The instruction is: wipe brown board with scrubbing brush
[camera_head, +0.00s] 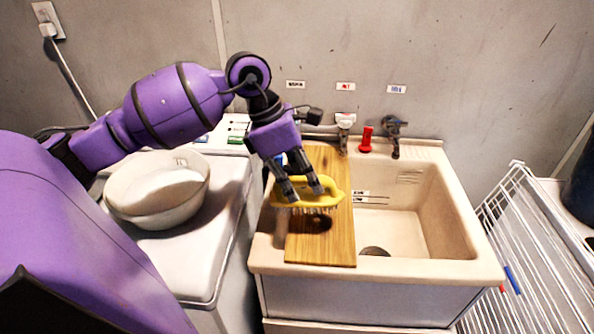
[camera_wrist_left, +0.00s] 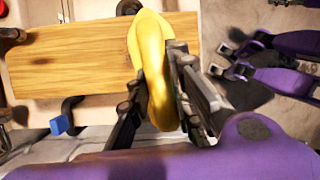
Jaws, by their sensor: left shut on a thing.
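The brown wooden board (camera_head: 332,252) lies across the left part of the sink. It has a dark round patch (camera_head: 318,223) towards its near end. My left gripper (camera_head: 302,196) is shut on the yellow scrubbing brush (camera_head: 332,188), over the middle of the board. The bristles point down, just behind the dark patch; I cannot tell whether they touch the wood. In the left wrist view, the brush (camera_wrist_left: 152,60) sits between the two fingers (camera_wrist_left: 155,105), with the board (camera_wrist_left: 65,60) beyond it.
The sink's open basin (camera_head: 400,215) is right of the board. Taps (camera_head: 394,130) and a red object (camera_head: 366,138) stand at its back edge. A white bowl (camera_head: 158,205) sits on the white appliance (camera_head: 205,265) to the left. A white wire rack (camera_head: 530,250) stands right.

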